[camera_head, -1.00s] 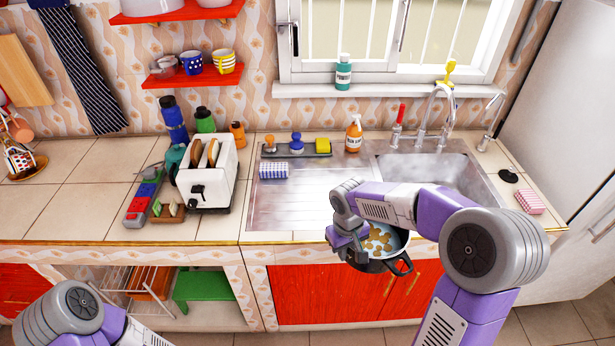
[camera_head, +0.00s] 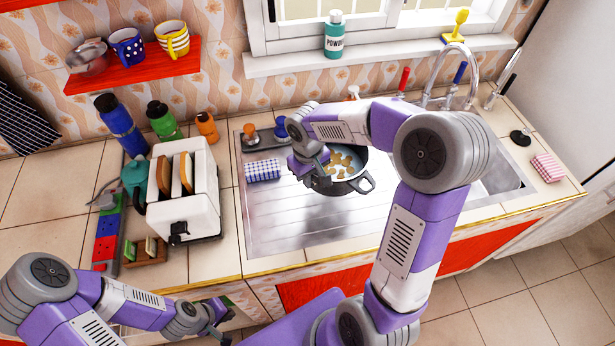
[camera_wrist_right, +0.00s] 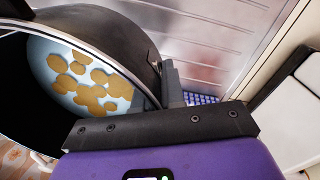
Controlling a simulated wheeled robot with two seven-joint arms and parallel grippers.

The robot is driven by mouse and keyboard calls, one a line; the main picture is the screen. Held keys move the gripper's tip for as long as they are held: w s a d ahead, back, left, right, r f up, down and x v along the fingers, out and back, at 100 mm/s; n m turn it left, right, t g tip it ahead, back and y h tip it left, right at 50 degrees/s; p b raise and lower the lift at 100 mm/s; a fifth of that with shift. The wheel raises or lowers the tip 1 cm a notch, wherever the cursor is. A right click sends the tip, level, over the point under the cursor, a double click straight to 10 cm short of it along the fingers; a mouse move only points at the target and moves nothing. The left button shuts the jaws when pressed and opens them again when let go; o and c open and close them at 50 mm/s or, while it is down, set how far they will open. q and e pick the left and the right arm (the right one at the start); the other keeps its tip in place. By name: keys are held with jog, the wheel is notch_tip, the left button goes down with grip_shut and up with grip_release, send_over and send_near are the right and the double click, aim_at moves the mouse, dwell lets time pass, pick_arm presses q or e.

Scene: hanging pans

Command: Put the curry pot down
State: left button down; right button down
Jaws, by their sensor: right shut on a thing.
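The curry pot (camera_head: 346,182) is dark, with a pale inside and several brown-yellow pieces in it. It is over the ribbed metal drainboard of the sink (camera_head: 290,222); I cannot tell whether it touches the metal. My right gripper (camera_head: 318,176) is shut on the pot at its left side. In the right wrist view the pot (camera_wrist_right: 150,50) fills the upper left, tilted in the picture, with the gripper (camera_wrist_right: 172,88) at its rim. My left gripper (camera_head: 222,332) is low, in front of the counter and far from the pot; its fingers are too small to read.
A blue checked cloth roll (camera_head: 263,170) lies left of the pot. A white toaster (camera_head: 188,195) with bread stands further left. A faucet (camera_head: 458,75) rises behind the sink. The front left of the drainboard is bare.

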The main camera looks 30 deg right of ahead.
notch_tip(320, 180, down, 5)
jog(key=shift+s+f+b, duration=0.15)
jog(key=shift+b, duration=0.45)
jog(key=shift+f+b, duration=0.45)
jog(key=shift+f, duration=1.8)
jog(key=shift+r, duration=0.1)
jog(key=c, duration=1.2)
grip_release()
jog(key=shift+f, duration=0.2)
jog(key=shift+c, duration=0.2)
jog(key=shift+r, duration=0.3)
notch_tip(320, 180, up, 12)
jog(key=p, duration=0.2)
jog(key=shift+a+f, duration=0.15)
jog(key=shift+a, duration=0.15)
